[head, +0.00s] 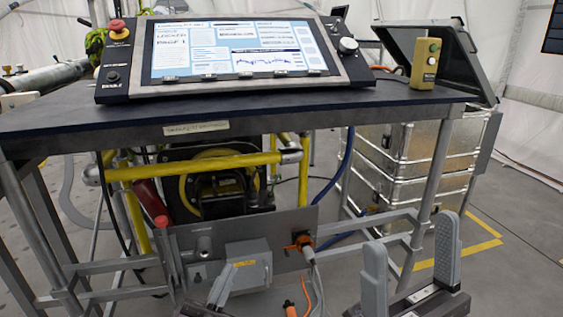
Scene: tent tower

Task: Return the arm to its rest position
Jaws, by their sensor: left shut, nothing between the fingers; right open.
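My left gripper (226,272) is low in the head view, left of centre. Its grey fingers are together with nothing visible between them. It appears in front of a grey box on the panel under the table; I cannot tell the gap between them. My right gripper (411,235) is at the lower right. Its two grey fingers stand upright, wide apart and empty, in front of the floor and the table's right legs. Most of both arms is outside the picture.
A dark-topped table (400,98) carries a tilted console screen (240,50) and a yellow button box (425,62). Below it are a yellow tube frame (190,167), a grey panel with an orange-handled connector (300,242), and hoses. Metal cases (400,165) stand behind, right.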

